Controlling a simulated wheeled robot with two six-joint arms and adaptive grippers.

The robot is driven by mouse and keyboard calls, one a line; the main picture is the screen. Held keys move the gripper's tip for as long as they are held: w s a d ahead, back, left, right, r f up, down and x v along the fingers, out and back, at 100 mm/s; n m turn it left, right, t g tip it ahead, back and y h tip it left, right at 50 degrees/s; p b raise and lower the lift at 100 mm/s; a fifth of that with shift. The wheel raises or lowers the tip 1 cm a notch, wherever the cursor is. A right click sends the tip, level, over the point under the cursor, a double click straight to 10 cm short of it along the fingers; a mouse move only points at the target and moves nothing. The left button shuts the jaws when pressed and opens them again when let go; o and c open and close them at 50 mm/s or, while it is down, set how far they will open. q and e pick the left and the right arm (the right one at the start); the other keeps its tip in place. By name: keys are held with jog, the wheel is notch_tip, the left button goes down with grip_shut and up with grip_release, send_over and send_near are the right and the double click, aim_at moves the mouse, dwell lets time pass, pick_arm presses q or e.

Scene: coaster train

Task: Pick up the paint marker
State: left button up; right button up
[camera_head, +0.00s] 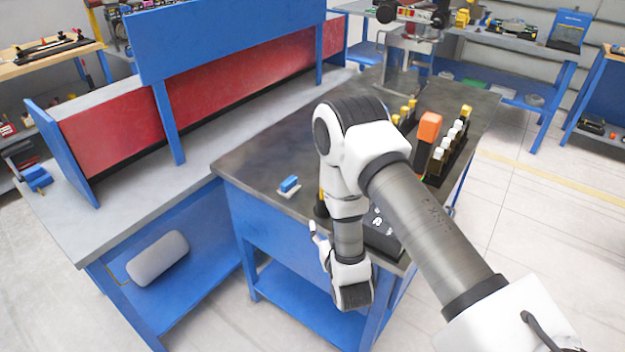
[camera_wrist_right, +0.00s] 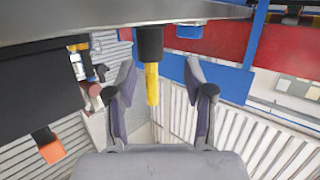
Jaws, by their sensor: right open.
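The paint marker appears to be the thin yellow stick (camera_wrist_right: 152,85) in the right wrist view, with a wider black cylinder (camera_wrist_right: 150,44) at one end. In the head view a sliver of yellow (camera_head: 321,194) and the black part below it stand upright on the dark tabletop, mostly hidden by my right arm. My right gripper (camera_wrist_right: 160,66) is open. In the head view this gripper (camera_head: 317,238) hangs at the table's front edge. My left gripper is not in view.
A blue block on a white base (camera_head: 289,185) sits on the dark table (camera_head: 255,158). An orange block (camera_head: 429,126) and a rack of white and yellow pieces (camera_head: 447,145) stand to the right. A black object (camera_head: 382,238) lies partly behind my arm.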

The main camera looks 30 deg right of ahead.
jog(key=w+d+r+p, duration=0.1)
jog(key=w+r, duration=0.1)
jog(key=w, duration=0.1)
jog(key=w+d+r+t+h+p, duration=0.1)
jog(key=w+d+r, duration=0.1)
jog(key=w, duration=0.1)
jog(key=w+d+r+t+p, duration=0.1)
jog(key=w+r+p, duration=0.1)
jog(key=shift+w+d+r+m, duration=0.25)
jog(key=shift+w+d+m, duration=0.1)
jog(key=shift+w+m, duration=0.05)
jog(key=shift+w+d+f, duration=0.1)
jog(key=shift+w, duration=0.1)
grip_shut()
